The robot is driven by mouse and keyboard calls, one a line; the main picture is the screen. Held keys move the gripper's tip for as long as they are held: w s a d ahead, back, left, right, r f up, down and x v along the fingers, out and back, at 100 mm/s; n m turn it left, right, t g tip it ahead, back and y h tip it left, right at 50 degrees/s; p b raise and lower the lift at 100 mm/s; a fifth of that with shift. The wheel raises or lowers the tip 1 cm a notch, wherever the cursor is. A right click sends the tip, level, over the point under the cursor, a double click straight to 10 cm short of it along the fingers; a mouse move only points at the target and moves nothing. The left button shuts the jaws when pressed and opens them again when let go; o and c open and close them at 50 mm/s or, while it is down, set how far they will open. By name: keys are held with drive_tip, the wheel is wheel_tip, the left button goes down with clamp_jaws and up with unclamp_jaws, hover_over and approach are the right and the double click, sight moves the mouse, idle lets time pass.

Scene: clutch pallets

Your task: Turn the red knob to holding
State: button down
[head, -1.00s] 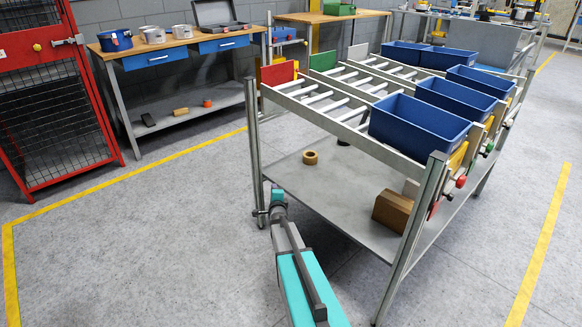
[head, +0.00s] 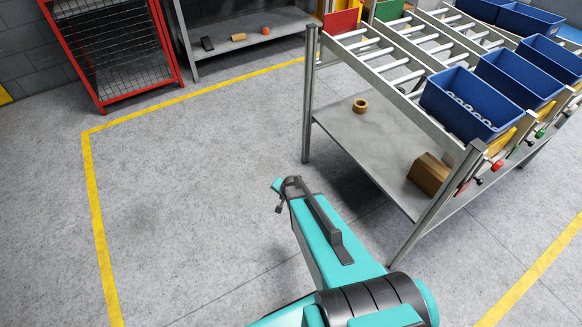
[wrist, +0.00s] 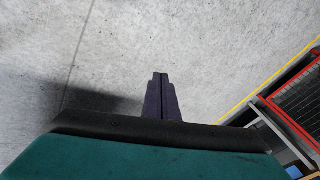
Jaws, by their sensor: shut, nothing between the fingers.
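The red knob (head: 498,165) shows in the head view, small, at the front end of the nearest roller lane, below the nearest blue bin (head: 466,104). Its setting and any marks are too small to read. My gripper (wrist: 160,76) shows in the wrist view, with its two dark fingers shut together and empty, over bare floor. In the head view my arm reaches out left of the rack, well apart from the knob. The knob is not in the wrist view.
The roller rack (head: 308,100) stands right of my arm, with a brown box (head: 429,174) and a tape roll (head: 360,105) on its lower shelf. A green knob (head: 540,132) sits farther along. A red cage (head: 117,48) stands at back left. The floor at left is clear.

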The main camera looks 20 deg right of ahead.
drive_tip(key=s+a+r+n+g+p, duration=0.3)
drive_tip(key=s+a+r+n+p, duration=0.1)
drive_tip(key=s, duration=0.7)
drive_tip(key=s+a+r+n+g+p, duration=0.4)
drive_tip(key=s+r+p, duration=0.1)
drive_tip(key=s, duration=0.7)
drive_tip(key=s+a+r+n+g+p, duration=0.3)
drive_tip(key=s+a+r+n+p, duration=0.1)
drive_tip(key=s, duration=0.7)
drive_tip(key=shift+s+a+r+g+p, duration=0.15)
drive_tip(key=shift+s+r+g+p, duration=0.15)
drive_tip(key=shift+r+p, duration=0.6)
drive_tip(key=shift+f, duration=0.25)
